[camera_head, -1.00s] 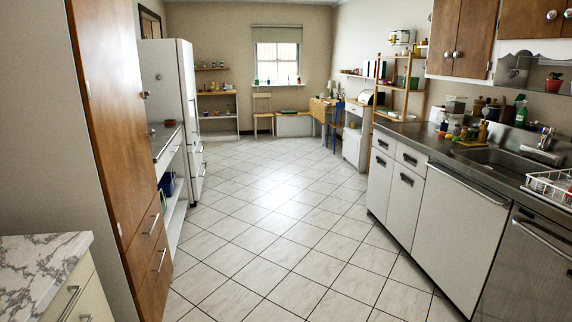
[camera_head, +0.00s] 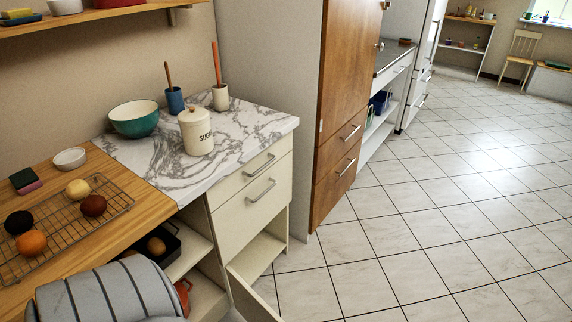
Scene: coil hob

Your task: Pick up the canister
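A cream canister (camera_head: 196,132) with a lid and the dark word "SUGAR" stands upright on the white and grey marble counter (camera_head: 262,124). It is near the counter's front edge, with nothing in front of it. Neither of my grippers shows in the head view, so I cannot see what state they are in.
A teal bowl (camera_head: 135,120), a blue pot (camera_head: 174,100) and a white pot (camera_head: 220,98), both with handled tools, stand behind the canister. A wire rack (camera_head: 62,222) with several round items lies on the wooden counter. A cabinet door (camera_head: 250,298) hangs open below. The tiled floor (camera_head: 430,215) is clear.

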